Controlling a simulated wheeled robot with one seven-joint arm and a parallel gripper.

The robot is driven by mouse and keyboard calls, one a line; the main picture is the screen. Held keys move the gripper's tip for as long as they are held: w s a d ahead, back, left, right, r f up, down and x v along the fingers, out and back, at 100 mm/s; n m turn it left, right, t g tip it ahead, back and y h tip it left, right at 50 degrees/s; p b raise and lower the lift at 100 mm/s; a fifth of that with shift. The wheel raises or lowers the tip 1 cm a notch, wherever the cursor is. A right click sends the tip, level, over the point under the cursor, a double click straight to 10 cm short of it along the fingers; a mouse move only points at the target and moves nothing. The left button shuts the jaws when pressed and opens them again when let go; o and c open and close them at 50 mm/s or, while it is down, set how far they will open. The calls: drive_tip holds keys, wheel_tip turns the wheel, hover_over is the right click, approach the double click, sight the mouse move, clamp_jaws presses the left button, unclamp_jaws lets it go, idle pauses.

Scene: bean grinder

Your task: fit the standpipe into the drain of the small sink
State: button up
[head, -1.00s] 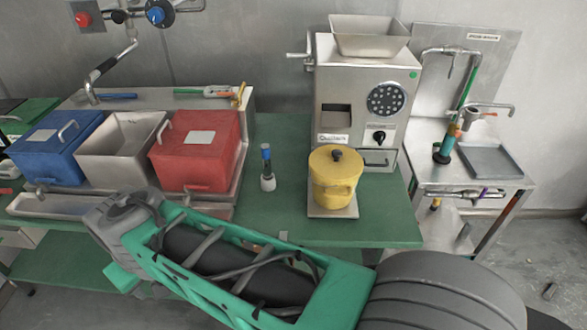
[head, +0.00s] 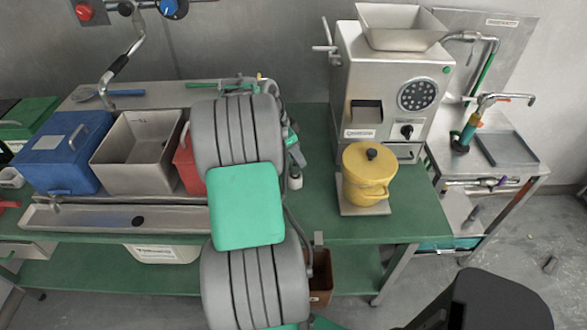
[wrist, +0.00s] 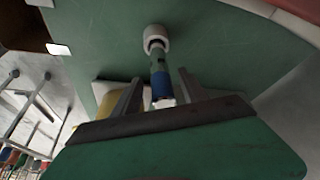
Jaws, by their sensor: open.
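A slim piece with a blue end, a dark shaft and a pale round foot, likely the standpipe (head: 295,181), stands on the green bench; my arm covers most of it in the head view. In the wrist view the standpipe (wrist: 157,64) lies between the two open fingers of my gripper (wrist: 158,80), its blue end nearest the palm and its pale foot beyond the fingertips. My gripper (head: 294,152) is just above the foot in the head view.
A steel grinder (head: 395,90) and a yellow lidded pot (head: 368,175) stand to the right of my gripper. A red bin (head: 187,165) is partly behind my arm. A teal and orange upright item (head: 467,130) stands beside the basin, under taps.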

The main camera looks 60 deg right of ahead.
sight(294, 167)
drive_tip(key=x, duration=0.4)
drive_tip(key=shift+w+p, duration=0.25)
drive_tip(key=shift+p, duration=0.1)
drive_tip(key=shift+c, duration=0.4)
clamp_jaws()
